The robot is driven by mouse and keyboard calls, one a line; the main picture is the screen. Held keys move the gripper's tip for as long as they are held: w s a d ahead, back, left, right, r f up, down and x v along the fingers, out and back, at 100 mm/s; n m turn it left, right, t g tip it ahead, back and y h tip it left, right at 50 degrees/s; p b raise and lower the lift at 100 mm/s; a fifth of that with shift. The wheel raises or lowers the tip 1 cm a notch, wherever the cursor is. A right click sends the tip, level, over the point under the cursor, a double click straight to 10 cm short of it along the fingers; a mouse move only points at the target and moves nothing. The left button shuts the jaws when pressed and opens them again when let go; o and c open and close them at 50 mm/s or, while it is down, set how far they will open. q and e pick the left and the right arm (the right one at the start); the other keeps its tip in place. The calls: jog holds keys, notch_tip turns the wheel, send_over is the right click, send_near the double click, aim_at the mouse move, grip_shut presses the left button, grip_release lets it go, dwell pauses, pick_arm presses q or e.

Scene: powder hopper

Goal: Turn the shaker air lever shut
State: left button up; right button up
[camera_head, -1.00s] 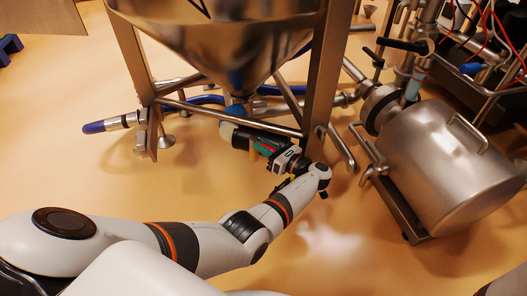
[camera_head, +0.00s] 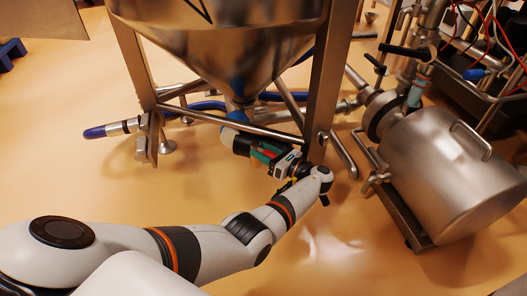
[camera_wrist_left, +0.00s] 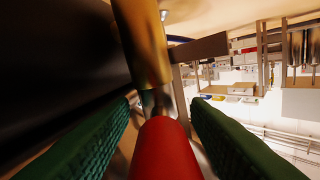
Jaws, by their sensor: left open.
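In the left wrist view a red, rounded lever grip (camera_wrist_left: 165,150) lies between the green-padded fingers of my left gripper (camera_wrist_left: 162,104). The gripper is open, with a gap visible between the grip and the pads near the fingertips. A metal stem and a brass-coloured cylinder (camera_wrist_left: 142,40) show beyond the grip. In the head view my left gripper (camera_head: 265,152) is below the hopper cone (camera_head: 225,65), beside a dark cylindrical body under the frame bar. The lever is mostly hidden there by the gripper. My right gripper is out of view.
A steel frame leg (camera_head: 325,85) stands close to my left wrist. A large steel drum (camera_head: 445,180) lies to the right beside pipework. A blue-ended pipe (camera_head: 105,130) sticks out at the left. The floor in front is clear.

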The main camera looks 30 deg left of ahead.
pick_arm(q)
jog(key=shift+d, duration=0.15)
jog(key=shift+d, duration=0.3)
jog(key=d, duration=1.1)
jog(key=shift+s, duration=0.45)
jog(key=shift+c, duration=0.5)
